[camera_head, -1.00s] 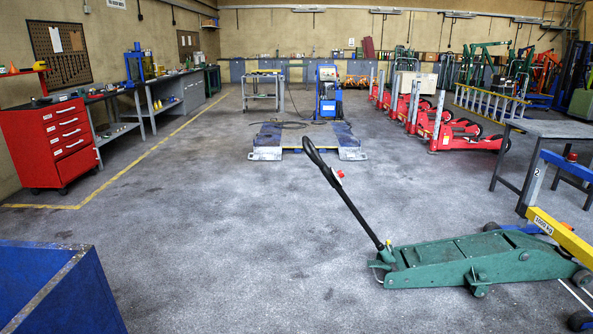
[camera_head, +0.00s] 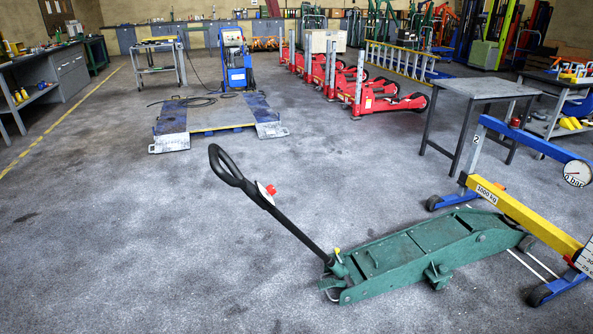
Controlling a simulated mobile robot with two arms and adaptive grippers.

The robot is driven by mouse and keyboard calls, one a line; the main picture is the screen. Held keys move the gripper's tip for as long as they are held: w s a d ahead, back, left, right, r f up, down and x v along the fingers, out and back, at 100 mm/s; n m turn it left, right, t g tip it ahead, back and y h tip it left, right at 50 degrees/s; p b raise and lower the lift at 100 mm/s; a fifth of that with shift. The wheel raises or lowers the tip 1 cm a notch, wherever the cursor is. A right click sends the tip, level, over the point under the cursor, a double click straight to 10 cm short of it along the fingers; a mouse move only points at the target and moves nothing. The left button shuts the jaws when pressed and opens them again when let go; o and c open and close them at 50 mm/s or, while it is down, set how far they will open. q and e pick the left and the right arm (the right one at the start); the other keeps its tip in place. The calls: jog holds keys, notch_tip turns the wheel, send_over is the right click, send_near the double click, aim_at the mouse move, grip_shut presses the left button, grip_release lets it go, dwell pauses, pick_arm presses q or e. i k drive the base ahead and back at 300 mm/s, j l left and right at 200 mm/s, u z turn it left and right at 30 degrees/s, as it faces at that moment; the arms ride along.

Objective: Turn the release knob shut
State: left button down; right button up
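The green trolley jack (camera_head: 430,250) stands on the floor at the lower right. Its black handle (camera_head: 285,222) leans up and to the left from the jack's near left end and ends in a black loop grip (camera_head: 226,165). A red knob (camera_head: 270,190) with a pale plate beside it sits on the handle just below the grip. I take it for the release knob; whether it is open or shut cannot be told. Neither of my grippers is in view.
A blue and yellow crane frame (camera_head: 530,215) stands close behind and right of the jack. A grey table (camera_head: 485,87) is beyond it. A low platform (camera_head: 215,120) and red lifting units (camera_head: 375,100) stand farther back. The floor left of the jack is clear.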

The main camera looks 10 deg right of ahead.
aim_at(271, 190)
jog(key=i+l+z, duration=0.2)
jog(key=i+z, duration=0.2)
jog(key=i, duration=0.15)
jog(key=i+z, duration=0.4)
jog(key=i, duration=0.2)
jog(key=i+l+u, duration=0.85)
jog(key=k+j, duration=0.05)
jog(key=k, duration=0.05)
